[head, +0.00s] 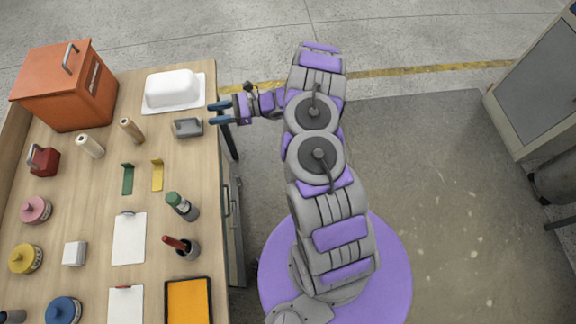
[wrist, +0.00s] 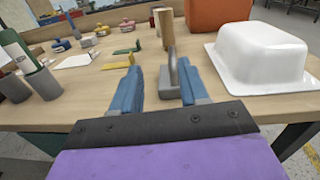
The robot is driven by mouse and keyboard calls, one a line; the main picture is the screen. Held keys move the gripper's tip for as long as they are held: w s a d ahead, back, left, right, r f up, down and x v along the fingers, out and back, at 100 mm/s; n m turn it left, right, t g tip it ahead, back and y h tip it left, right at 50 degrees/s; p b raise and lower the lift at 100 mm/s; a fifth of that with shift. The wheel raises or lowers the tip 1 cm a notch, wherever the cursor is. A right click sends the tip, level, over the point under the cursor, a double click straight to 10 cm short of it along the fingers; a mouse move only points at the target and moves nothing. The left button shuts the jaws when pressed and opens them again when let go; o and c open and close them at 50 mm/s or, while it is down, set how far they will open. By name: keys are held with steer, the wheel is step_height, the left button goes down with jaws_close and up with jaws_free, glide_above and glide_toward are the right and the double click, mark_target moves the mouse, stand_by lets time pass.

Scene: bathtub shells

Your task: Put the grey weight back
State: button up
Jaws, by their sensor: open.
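The grey weight (head: 187,128) is a small grey block with a handle, standing on the wooden table near its right edge. In the wrist view the grey weight (wrist: 168,78) shows between my two blue fingers, its handle upright. My gripper (head: 214,114) is open and empty at the table's right edge, pointing left toward the weight. In the wrist view my gripper (wrist: 158,76) has a finger to each side of the weight in the picture; the head view shows a gap between fingertips and weight.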

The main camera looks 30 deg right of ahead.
steer(key=s+a+r+n+g+h, duration=0.2)
steer(key=s+a+r+n+g, duration=0.35)
steer(key=s+r, duration=0.4)
steer(key=s+a+r+n+g+h, duration=0.2)
steer(key=s+a+r+n+g, duration=0.35)
steer(key=s+r+n, duration=0.35)
steer(key=s+d+r+n+h, duration=0.2)
steer(key=s+h, duration=0.1)
steer(key=s, duration=0.3)
steer(key=s+d+r+n+h, duration=0.1)
steer(key=s+r+n+h, duration=0.2)
steer(key=s, duration=0.4)
steer(key=s+d+r+n+t+h, duration=0.1)
steer(key=s+d+n+t+h, duration=0.1)
steer(key=s+d+h, duration=0.5)
steer(key=shift+s+d+t, duration=0.7)
steer(key=shift+s+d, duration=0.9)
steer(key=shift+d, duration=0.55)
steer(key=shift+r, duration=0.1)
